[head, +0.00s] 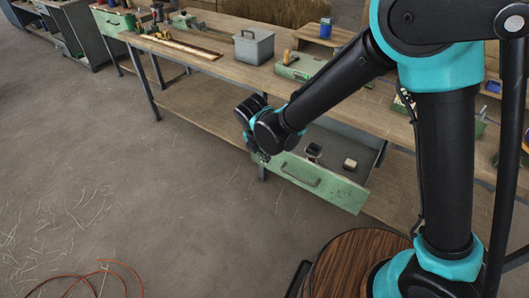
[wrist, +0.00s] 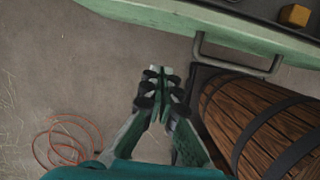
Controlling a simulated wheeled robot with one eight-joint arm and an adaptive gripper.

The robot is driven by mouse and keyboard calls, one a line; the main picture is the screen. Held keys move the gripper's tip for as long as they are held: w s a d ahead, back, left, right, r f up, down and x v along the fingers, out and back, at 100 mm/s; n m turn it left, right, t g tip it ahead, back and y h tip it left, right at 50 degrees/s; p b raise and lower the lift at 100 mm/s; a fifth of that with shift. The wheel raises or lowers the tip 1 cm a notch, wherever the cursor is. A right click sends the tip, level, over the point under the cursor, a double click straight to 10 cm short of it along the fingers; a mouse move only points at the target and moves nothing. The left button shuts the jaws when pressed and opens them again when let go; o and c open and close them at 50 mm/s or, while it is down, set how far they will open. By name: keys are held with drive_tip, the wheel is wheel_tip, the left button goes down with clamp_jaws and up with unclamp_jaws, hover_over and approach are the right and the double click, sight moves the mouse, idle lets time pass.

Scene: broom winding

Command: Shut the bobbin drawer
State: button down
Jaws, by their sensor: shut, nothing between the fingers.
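The bobbin drawer has a green front (head: 322,184) with a grey bar handle (head: 300,175). It stands pulled out from under the workbench, its dark inside and a few small items showing. In the wrist view the drawer front (wrist: 200,20) crosses the top, with its handle (wrist: 237,66) at upper right. My gripper (head: 262,156) is at the left end of the drawer front, on its outer side; I cannot tell whether it touches. In the wrist view my gripper (wrist: 160,72) has its fingertips together with nothing between them, below the drawer front and left of the handle.
The wooden workbench (head: 215,55) holds a grey lidded box (head: 254,46) and several tools. A wooden barrel with dark hoops (wrist: 255,115) stands close on the right of the gripper. A red hose (head: 100,280) lies on the floor.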

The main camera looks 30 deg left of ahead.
drive_tip(key=w+f, duration=0.3)
drive_tip(key=shift+w+d+f, duration=0.15)
drive_tip(key=shift+w+f, duration=0.25)
drive_tip(key=shift+w, duration=0.55)
drive_tip(key=w+d, duration=0.2)
drive_tip(key=w, duration=2.4)
drive_tip(key=shift+w, duration=0.3)
drive_tip(key=shift+w+d+r, duration=0.1)
